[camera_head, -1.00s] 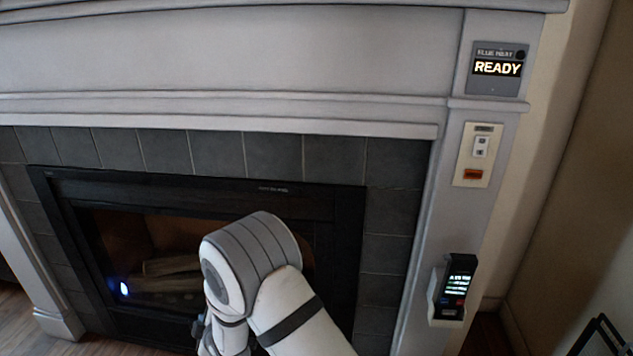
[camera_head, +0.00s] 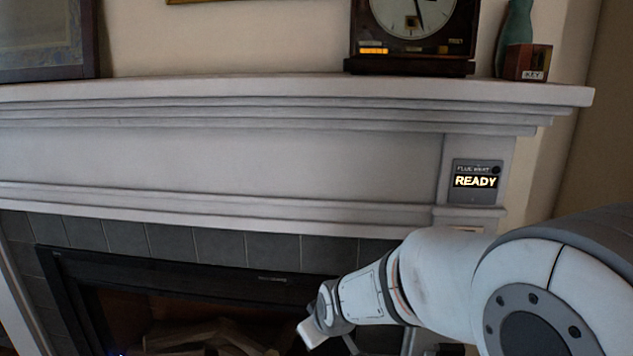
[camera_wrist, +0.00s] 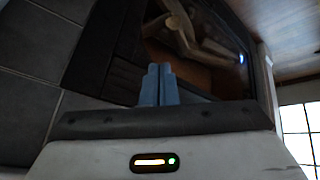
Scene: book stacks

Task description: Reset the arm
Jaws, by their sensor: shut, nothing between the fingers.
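My arm reaches in from the right of the head view, in front of the fireplace (camera_head: 200,305). My gripper shows in the wrist view (camera_wrist: 157,82) with its two blue-grey fingers together and nothing between them. Only part of the hand shows in the head view, near the top of the firebox opening, and its fingertips are hard to make out there. The fireplace's dark frame and logs (camera_wrist: 190,35) lie beyond the fingers in the wrist view.
A white mantel shelf (camera_head: 250,90) spans the view. A clock (camera_head: 415,30), a small KEY box (camera_head: 532,62) and a green vase (camera_head: 514,30) stand on its right end. A READY panel (camera_head: 476,182) is on the right pillar, close above my arm. A framed picture (camera_head: 45,40) is at left.

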